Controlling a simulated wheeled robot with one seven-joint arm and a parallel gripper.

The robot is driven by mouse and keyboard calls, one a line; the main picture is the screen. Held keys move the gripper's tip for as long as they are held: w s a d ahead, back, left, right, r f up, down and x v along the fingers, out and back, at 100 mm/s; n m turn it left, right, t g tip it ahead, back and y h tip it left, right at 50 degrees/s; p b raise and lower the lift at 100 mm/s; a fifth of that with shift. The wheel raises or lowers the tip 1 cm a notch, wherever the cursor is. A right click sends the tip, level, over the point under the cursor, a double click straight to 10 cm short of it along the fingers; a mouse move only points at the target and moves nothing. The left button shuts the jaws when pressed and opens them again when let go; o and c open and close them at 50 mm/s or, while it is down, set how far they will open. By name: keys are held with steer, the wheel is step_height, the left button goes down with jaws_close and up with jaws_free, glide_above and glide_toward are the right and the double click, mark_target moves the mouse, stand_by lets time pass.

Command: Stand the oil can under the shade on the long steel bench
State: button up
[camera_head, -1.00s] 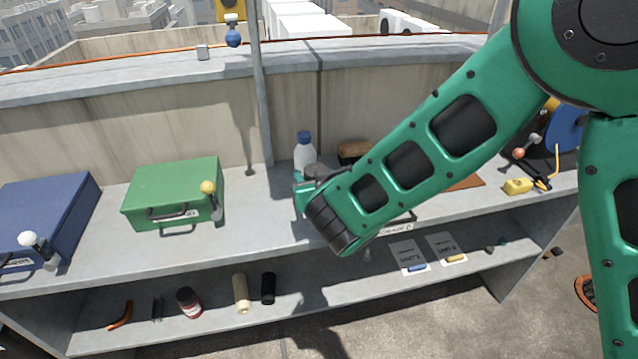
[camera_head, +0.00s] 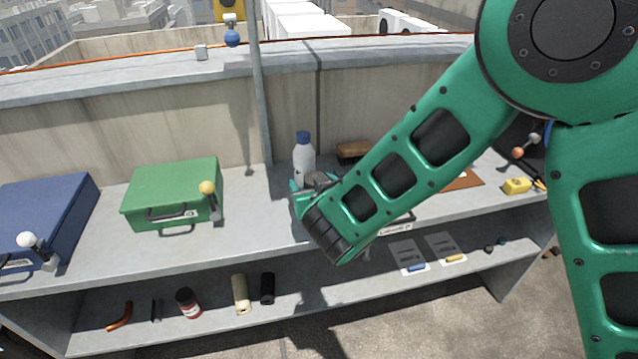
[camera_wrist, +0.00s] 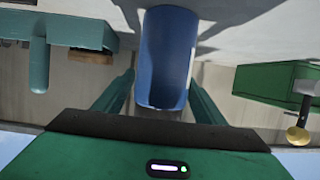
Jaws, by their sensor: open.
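The long steel bench (camera_head: 250,205) runs across the head view. My gripper (camera_head: 308,184) is low over its middle, with the wrist and arm hiding what is just in front of it. In the wrist view my gripper (camera_wrist: 166,92) is open, with a blue cylinder (camera_wrist: 167,55) between its fingers. The cylinder may be the oil can; I cannot tell whether the fingers touch it. The head view does not show it clearly. A white bottle with a blue cap (camera_head: 304,155) stands upright just behind my gripper. I cannot make out a separate shade; shadows fall on the bench and wall.
A green case (camera_head: 172,190) and a blue case (camera_head: 45,215) stand left on the bench. A brown brush (camera_head: 352,150) lies behind my arm. In the wrist view a teal object (camera_wrist: 80,33) is left of the cylinder. Several small items lie on the lower shelf (camera_head: 215,322).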

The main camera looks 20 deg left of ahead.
steer(key=v, duration=1.2)
steer(key=shift+w, duration=0.1)
